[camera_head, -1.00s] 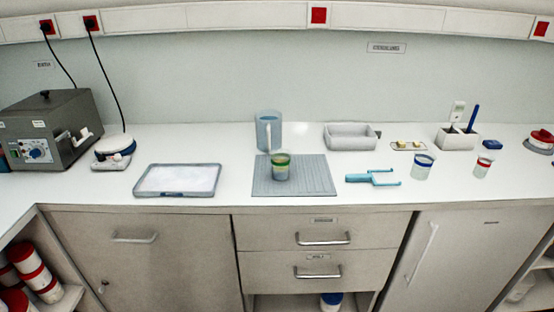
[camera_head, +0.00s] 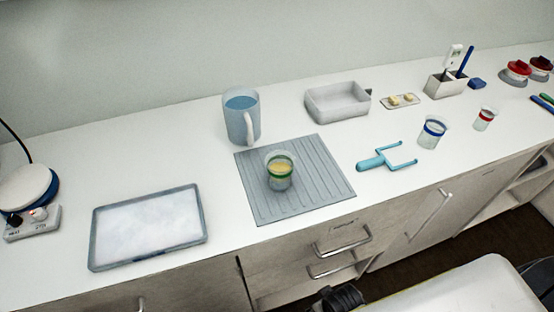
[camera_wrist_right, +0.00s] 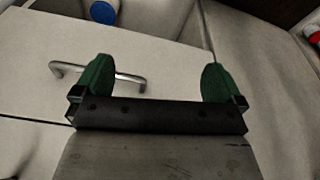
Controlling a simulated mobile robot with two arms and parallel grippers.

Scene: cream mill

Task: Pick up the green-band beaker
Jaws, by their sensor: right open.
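The green-band beaker (camera_head: 280,172) stands upright on the grey ribbed mat (camera_head: 310,204) on the counter in the head view. It is clear, with a green band and something yellowish inside. My right gripper (camera_wrist_right: 158,80) shows in the right wrist view with its two green fingers wide apart and nothing between them. It faces the cabinet fronts, and the beaker is not in that view. My left gripper is in neither view.
A blue jug (camera_head: 241,118) stands just behind the mat. A tray of white material (camera_head: 205,226) lies to the left. A light-blue forked tool (camera_head: 372,163), a blue-band beaker (camera_head: 432,134) and a red-band beaker (camera_head: 484,119) are to the right. A grey basin (camera_head: 339,104) is behind.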

